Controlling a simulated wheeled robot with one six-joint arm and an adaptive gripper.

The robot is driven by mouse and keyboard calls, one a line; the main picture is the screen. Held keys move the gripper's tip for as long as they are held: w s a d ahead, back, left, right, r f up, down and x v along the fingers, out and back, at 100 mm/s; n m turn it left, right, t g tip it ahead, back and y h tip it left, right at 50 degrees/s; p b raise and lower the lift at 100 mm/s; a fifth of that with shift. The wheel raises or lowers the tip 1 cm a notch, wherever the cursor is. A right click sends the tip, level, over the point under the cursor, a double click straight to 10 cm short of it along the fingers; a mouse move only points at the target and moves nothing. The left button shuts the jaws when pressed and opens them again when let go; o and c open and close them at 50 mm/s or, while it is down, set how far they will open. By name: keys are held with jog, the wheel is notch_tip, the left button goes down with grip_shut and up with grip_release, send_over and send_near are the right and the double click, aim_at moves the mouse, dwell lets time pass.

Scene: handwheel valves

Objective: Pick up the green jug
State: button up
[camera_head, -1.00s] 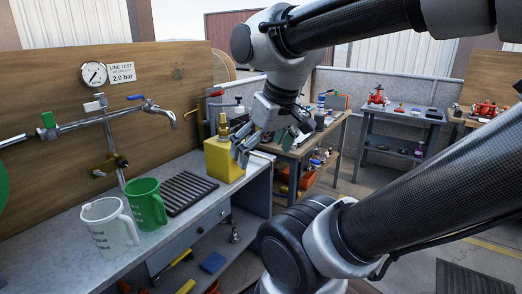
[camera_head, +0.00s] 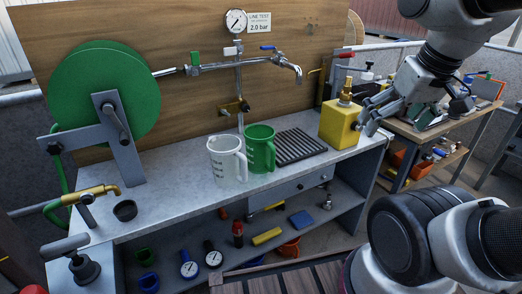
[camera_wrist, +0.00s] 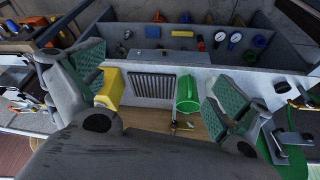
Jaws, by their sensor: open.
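The green jug (camera_head: 260,149) stands upright on the grey workbench (camera_head: 180,172), just right of a white jug (camera_head: 226,158) and close against it. In the wrist view the green jug (camera_wrist: 187,93) lies between my spread fingers, nearer the right one, and well beyond them. My gripper (camera_head: 368,113) is at the right in the head view, by the yellow block, apart from both jugs. In the wrist view my gripper (camera_wrist: 155,95) is open with green-lined fingers and nothing between them.
A black slotted grate (camera_head: 298,146) lies right of the green jug. A yellow block (camera_head: 338,123) with a brass fitting stands at the bench's right end. A tap (camera_head: 290,66) overhangs the bench. A green hose reel (camera_head: 100,95) is at the left.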

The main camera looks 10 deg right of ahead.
dwell(0.3)
jog(key=n+g+y, duration=0.1)
jog(key=n+y, duration=0.1)
jog(key=y, duration=0.2)
send_near(262, 142)
notch_tip(262, 142, down, 7)
jog(key=s, duration=0.2)
jog(key=w+a+f, duration=0.1)
jog(key=w, duration=0.1)
jog(key=w+a+f+n+t, duration=0.1)
jog(key=w+f, duration=0.1)
jog(key=w, duration=0.1)
jog(key=w+f+t, duration=0.1)
jog(key=w, duration=0.2)
jog(key=shift+a+f+n, duration=0.2)
jog(key=shift+a+n, duration=0.1)
jog(key=shift+a, duration=0.1)
jog(key=c, duration=1.2)
jog(key=shift+o, duration=0.2)
